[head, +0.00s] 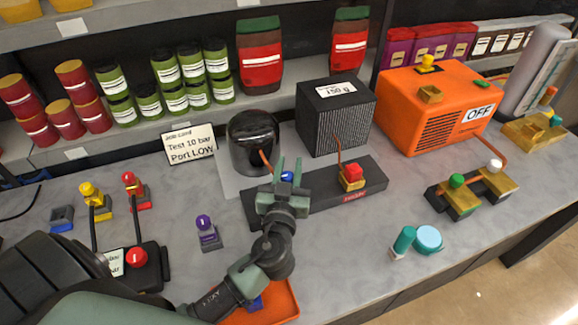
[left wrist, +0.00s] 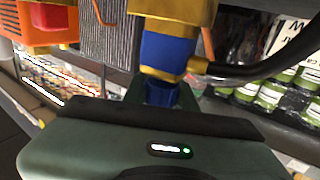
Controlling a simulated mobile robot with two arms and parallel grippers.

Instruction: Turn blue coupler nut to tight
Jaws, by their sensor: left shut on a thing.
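The blue coupler nut (head: 287,176) shows as a small blue spot between the fingers of my left gripper (head: 284,178), at the left end of the dark manifold block (head: 325,190). In the left wrist view the blue nut (left wrist: 167,52) is upright below a brass body, with a brass collar under it. A darker blue part lies lower, between the fingers of my left gripper (left wrist: 160,95). My left gripper is shut on the blue nut; the fingers hide much of it. I cannot read how tight the nut is. My right gripper is not in view.
A black dome (head: 252,140) and a grey ribbed box (head: 335,115) stand behind the block. A red-topped coupler (head: 352,175) is on its right end. The orange machine (head: 430,105) reads OFF. A purple-topped fitting (head: 206,230) stands left. A black hose (left wrist: 250,68) runs beside the nut.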

